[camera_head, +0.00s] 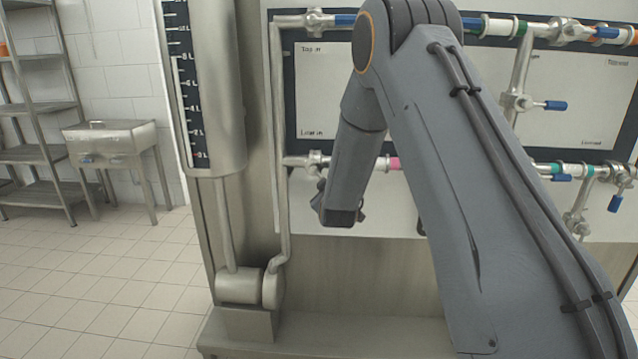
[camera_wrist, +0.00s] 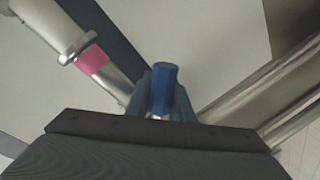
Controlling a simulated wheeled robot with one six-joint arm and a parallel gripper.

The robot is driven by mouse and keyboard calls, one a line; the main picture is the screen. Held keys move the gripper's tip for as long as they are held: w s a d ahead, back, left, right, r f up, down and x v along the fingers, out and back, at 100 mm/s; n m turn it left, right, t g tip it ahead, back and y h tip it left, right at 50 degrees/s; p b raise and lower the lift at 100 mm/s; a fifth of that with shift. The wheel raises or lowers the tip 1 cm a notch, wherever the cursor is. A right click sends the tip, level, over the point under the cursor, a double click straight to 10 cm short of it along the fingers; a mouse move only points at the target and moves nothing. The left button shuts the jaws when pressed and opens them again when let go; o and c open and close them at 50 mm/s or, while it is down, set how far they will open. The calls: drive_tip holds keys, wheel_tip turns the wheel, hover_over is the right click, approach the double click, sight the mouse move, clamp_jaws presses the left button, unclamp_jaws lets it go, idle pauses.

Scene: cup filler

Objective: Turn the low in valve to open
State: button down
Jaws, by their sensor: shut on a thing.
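The low in valve (camera_head: 315,161) sits on the lower pipe, just below the "Low in" label at the left of the dark-framed panel. Its handle is hidden by my arm in the head view. In the wrist view, a blue valve handle (camera_wrist: 165,88) stands between the fingers of my gripper (camera_wrist: 160,98). The gripper is shut on it. The pipe with a pink band (camera_wrist: 92,61) runs diagonally beside the handle at the left. My wrist hangs in front of the lower pipe in the head view. How far the valve is turned cannot be told.
A level tube (camera_head: 188,85) with a scale stands left of the panel. A bent steel pipe (camera_head: 282,200) drops to a pump (camera_head: 243,287) below. Other blue-handled valves are at right, one on the upper branch (camera_head: 520,102).

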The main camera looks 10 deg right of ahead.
drive_tip(key=c, duration=1.6)
unclamp_jaws()
drive_tip(key=shift+o, duration=0.2)
drive_tip(key=s+r, duration=0.1)
drive_tip(key=s, duration=0.6)
drive_tip(key=shift+s+a+b, duration=0.35)
drive_tip(key=shift+a+b, duration=0.05)
drive_tip(key=shift+r, duration=0.1)
